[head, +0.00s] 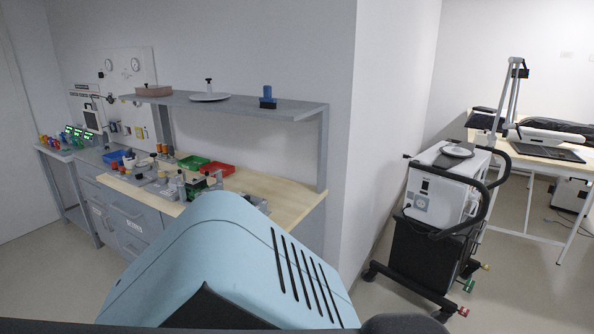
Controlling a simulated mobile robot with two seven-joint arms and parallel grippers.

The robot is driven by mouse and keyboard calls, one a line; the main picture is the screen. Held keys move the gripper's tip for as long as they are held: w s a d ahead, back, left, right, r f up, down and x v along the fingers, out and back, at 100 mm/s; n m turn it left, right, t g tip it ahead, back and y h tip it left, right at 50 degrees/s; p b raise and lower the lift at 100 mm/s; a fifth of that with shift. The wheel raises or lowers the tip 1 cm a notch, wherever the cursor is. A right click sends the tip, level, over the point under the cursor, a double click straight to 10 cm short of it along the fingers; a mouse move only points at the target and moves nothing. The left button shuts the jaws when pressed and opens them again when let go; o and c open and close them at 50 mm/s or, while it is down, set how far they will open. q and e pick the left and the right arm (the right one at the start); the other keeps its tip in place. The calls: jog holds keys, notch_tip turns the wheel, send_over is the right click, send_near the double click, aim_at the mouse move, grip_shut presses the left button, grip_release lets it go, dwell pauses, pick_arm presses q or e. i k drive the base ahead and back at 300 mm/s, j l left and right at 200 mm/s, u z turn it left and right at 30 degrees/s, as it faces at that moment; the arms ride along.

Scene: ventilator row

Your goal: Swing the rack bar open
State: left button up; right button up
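I cannot make out with certainty which part is the rack bar. A wheeled cart (425,245) with a white unit (433,197) on top stands right of the wall corner. It has a curved black handle bar (487,190) on its right side. At the far left, a small grey stand (60,153) holds several coloured items and devices with green lit displays (76,132); no bar is clear there. Neither of my grippers is in view.
A wooden-topped workbench (275,182) with a grey overhead shelf (245,104) runs along the left wall. Red and green trays and several fittings lie on it. A table (536,157) with an arm-like lamp stands at the right. Floor is free at front left.

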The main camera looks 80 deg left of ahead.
aim_at(207, 173)
jog(key=u, duration=3.2)
jog(key=l+u, duration=0.15)
jog(key=u, duration=0.45)
jog(key=l+u, duration=0.25)
jog(key=l, duration=0.2)
jog(key=l+u, duration=0.3)
jog(key=l, duration=0.15)
jog(key=k+l, duration=0.1)
jog(key=l, duration=0.65)
jog(key=k+l+u, duration=0.1)
jog(key=l, duration=0.3)
jog(key=k+l, duration=0.15)
jog(key=l, duration=0.2)
jog(key=i+j, duration=0.2)
jog(key=i, duration=0.15)
